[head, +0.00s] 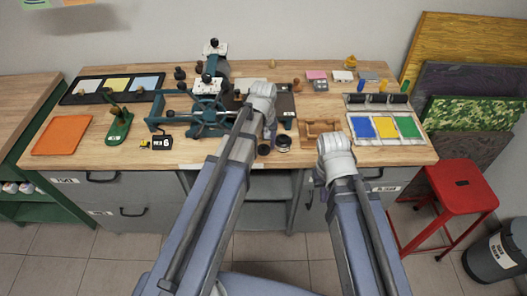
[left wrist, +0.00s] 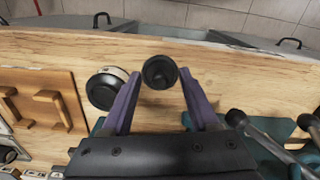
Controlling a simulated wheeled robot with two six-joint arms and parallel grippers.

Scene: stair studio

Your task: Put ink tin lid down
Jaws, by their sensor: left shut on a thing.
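The ink tin lid, a round black disc with a raised centre (left wrist: 160,72), sits between the purple fingertips of my left gripper (left wrist: 160,80) in the left wrist view. The gripper is shut on it, above the wooden benchtop. The lid also shows in the head view (head: 264,149), near the bench's front edge. The ink tin (left wrist: 105,88), round with a pale wall and black inside, stands beside the left finger; in the head view the tin (head: 283,143) is just right of the lid. My right gripper's fingers are hidden behind its white wrist, over the front edge.
A wooden block tray (head: 318,132) lies right of the tin, with an ink-coloured panel tray (head: 377,127) beyond. A teal press (head: 205,112) stands left of the lid. A bare strip of benchtop (left wrist: 220,70) runs along the front edge.

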